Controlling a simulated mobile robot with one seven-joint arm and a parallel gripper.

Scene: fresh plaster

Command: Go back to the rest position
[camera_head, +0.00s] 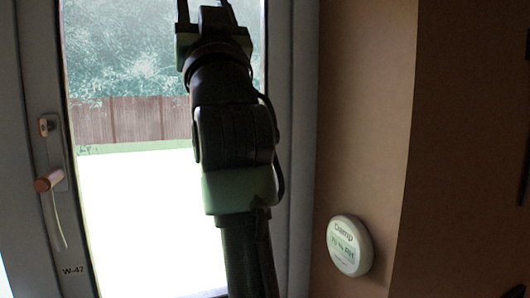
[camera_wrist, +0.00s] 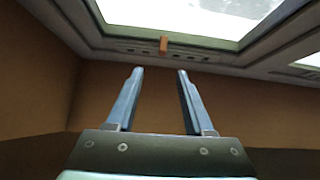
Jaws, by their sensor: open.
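My gripper (camera_head: 207,8) is raised at the top of the head view, in front of the window glass, with its fingers partly cut off by the top edge. In the wrist view my gripper (camera_wrist: 160,73) shows two fingers apart with nothing between them. The fingers point toward a brown wall and the lower edge of a window frame. My arm stands nearly upright across the middle of the head view.
A window (camera_head: 130,200) with a pale frame has a handle (camera_head: 48,180) at left, marked W-47. A round white damp meter (camera_head: 349,246) is on the brown wall (camera_head: 365,120) at right. The wall's corner is right of it. An orange-brown piece (camera_wrist: 163,45) is on the frame.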

